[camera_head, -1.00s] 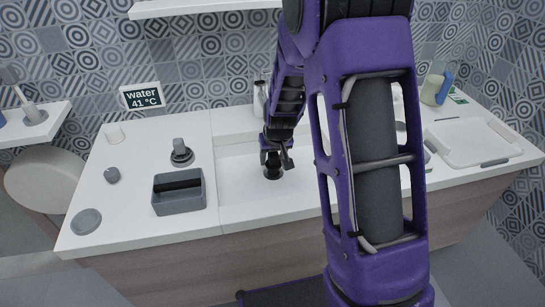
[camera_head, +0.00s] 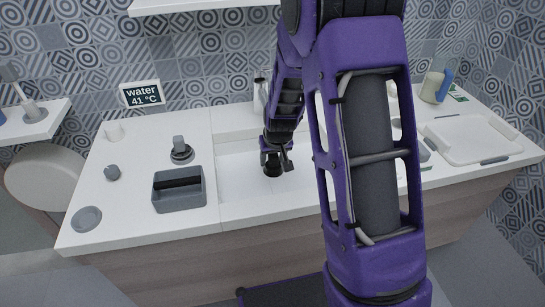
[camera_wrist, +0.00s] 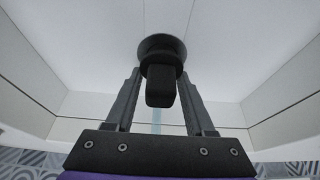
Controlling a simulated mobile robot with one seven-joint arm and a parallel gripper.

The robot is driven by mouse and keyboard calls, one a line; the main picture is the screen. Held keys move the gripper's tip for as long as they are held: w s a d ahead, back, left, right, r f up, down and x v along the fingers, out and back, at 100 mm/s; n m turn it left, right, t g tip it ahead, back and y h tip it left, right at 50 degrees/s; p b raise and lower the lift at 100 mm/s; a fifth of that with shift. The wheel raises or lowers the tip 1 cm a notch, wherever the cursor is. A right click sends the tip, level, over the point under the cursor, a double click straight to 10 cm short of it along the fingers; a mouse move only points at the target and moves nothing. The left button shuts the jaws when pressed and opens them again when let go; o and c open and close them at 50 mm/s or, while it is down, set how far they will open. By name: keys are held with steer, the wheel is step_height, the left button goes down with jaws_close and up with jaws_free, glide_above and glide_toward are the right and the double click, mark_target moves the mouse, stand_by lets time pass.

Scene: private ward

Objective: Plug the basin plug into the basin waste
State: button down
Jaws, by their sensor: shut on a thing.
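The basin (camera_head: 237,178) is a white rectangular recess in the counter. My gripper (camera_head: 272,158) is down inside it and shut on the basin plug (camera_head: 272,170), a dark piece with a round flange. In the wrist view my gripper (camera_wrist: 160,84) has its two fingers on either side of the plug's dark block-shaped grip, and the plug's round flange (camera_wrist: 162,43) lies beyond the fingertips against the pale basin floor. The basin waste cannot be made out in either view. I cannot tell whether the plug touches the basin floor.
A grey open box (camera_head: 179,200), a grey knobbed fitting (camera_head: 181,152), a grey disc (camera_head: 87,219) and a small grey knob (camera_head: 112,173) stand left of the basin. A white tray (camera_head: 470,143) and a jug (camera_head: 436,86) are at right. My arm hides the basin's right part.

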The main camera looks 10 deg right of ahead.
steer(key=shift+s+f, duration=0.25)
steer(key=shift+f, duration=0.3)
stand_by(0.9)
steer(key=shift+c, duration=1.2)
jaws_free()
steer(key=shift+a, duration=0.2)
steer(key=shift+r, duration=0.1)
steer(key=w+p+v, duration=0.2)
steer(key=p+v, duration=0.4)
steer(key=v, duration=1.5)
steer(key=shift+d+r, duration=0.35)
steer(key=shift+r, duration=0.15)
steer(key=shift+s, duration=0.1)
